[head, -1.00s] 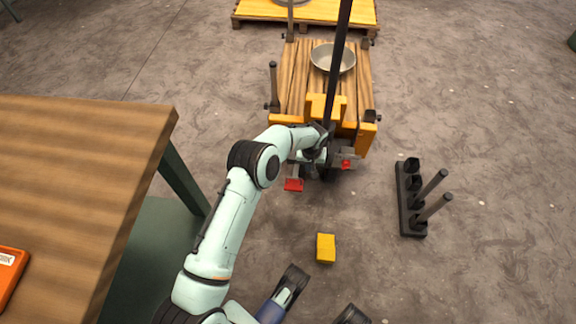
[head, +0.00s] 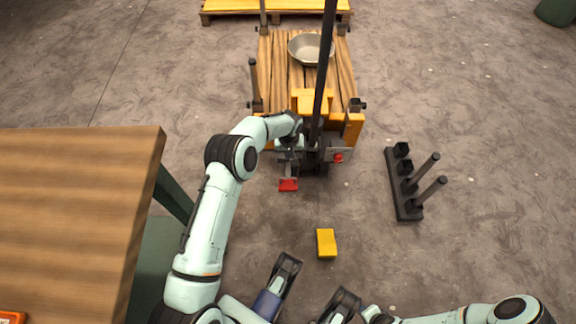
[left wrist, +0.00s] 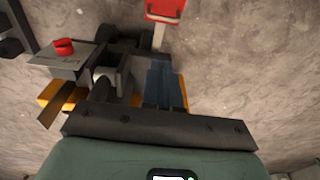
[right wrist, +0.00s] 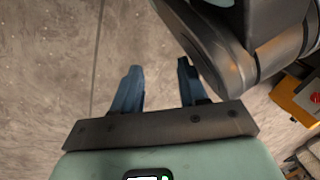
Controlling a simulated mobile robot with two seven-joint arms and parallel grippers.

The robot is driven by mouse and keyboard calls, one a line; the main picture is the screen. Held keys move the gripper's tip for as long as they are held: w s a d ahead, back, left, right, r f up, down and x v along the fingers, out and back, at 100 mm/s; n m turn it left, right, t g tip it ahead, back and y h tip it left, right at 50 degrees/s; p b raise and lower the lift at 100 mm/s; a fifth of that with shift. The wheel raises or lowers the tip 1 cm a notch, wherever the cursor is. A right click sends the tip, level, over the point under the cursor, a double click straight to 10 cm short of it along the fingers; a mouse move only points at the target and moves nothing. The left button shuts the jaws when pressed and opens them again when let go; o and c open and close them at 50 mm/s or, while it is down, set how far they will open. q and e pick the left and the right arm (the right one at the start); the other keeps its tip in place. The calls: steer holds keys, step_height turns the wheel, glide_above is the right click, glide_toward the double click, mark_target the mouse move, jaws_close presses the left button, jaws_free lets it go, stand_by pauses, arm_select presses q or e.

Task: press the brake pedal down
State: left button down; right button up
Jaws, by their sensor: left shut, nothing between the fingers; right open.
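The brake pedal appears as a red pad (head: 288,185) on a grey lever at the near end of the wooden cart (head: 293,75). It stands a little above the floor. The pad also shows at the top of the left wrist view (left wrist: 165,8), with its lever below. My left gripper (head: 290,158) is at the cart's near end, beside the lever; in the left wrist view its blue fingers (left wrist: 161,72) are shut and empty, short of the red pad. I cannot tell whether they touch the lever. My right gripper (right wrist: 158,82) is open and empty above bare floor.
A grey box with a red button (head: 338,156) sits right of the pedal, by a dark upright post (head: 323,65). A metal bowl (head: 309,50) is on the cart. A yellow block (head: 326,242) and a black pegged rack (head: 405,190) are on the floor. A wooden table (head: 75,215) is left.

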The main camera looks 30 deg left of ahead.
arm_select(q)
steer(key=b, duration=0.3)
glide_above(288, 181)
steer(key=w, duration=0.2)
step_height(288, 181, down, 10)
steer(key=shift+s+a+f, duration=0.2)
steer(key=shift+s+f, duration=0.55)
steer(key=shift+f, duration=0.25)
steer(key=shift+s+d+f+b, duration=0.15)
steer(key=shift+s+f+b, duration=0.15)
steer(key=shift+f, duration=0.3)
arm_select(e)
steer(key=s+f+g, duration=0.2)
steer(key=s+f, duration=0.2)
steer(key=s, duration=0.3)
steer(key=shift+s+d+f+m+g, duration=0.2)
steer(key=shift+d+m+g, duration=0.1)
steer(key=shift+d, duration=0.1)
